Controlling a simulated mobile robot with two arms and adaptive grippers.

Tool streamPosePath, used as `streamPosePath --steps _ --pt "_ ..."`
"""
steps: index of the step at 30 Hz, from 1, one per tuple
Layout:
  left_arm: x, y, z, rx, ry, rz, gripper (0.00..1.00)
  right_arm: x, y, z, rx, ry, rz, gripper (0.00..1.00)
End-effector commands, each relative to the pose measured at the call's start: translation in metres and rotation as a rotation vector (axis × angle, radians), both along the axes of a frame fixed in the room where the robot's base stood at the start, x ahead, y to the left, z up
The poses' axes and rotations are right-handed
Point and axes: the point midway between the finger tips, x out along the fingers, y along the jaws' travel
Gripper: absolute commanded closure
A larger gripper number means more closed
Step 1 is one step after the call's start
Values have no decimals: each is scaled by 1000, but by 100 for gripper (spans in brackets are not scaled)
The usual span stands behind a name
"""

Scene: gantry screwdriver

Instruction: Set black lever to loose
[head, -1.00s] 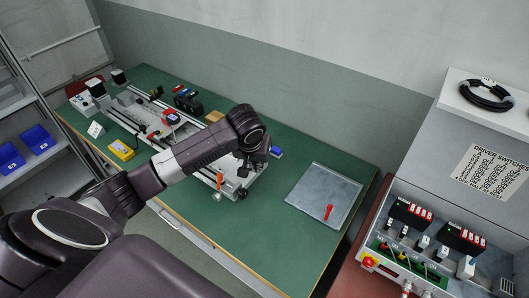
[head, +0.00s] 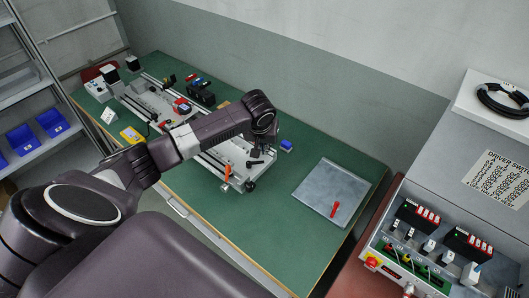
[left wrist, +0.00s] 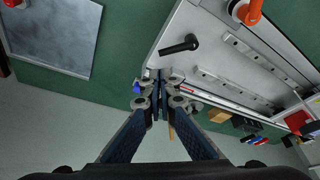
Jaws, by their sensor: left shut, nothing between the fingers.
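The black lever (left wrist: 179,45) lies on the pale end plate of the gantry (left wrist: 168,28) in the left wrist view. Its handle points to one side from a round pivot. In the head view the black lever (head: 255,162) shows small, just under my gripper. My left gripper (left wrist: 157,82) is shut and empty, with its fingertips together close to the plate's edge. It is beside the lever and apart from it in the picture; the height gap is hard to judge. In the head view my left gripper (head: 257,149) hangs over the gantry's near right end. My right gripper is not in view.
An orange handle (head: 227,172) and a black knob (head: 250,186) sit at the gantry's front end. A grey plate (head: 318,188) with a red handle (head: 334,209) lies to the right. A small blue block (head: 286,145) is behind. The green bench front is clear.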

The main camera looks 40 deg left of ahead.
Motion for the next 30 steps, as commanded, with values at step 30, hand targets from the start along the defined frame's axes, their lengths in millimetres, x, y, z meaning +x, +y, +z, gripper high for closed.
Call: streamPosePath --steps 30 --pt "25 6 -51 -2 -2 -20 100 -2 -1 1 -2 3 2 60"
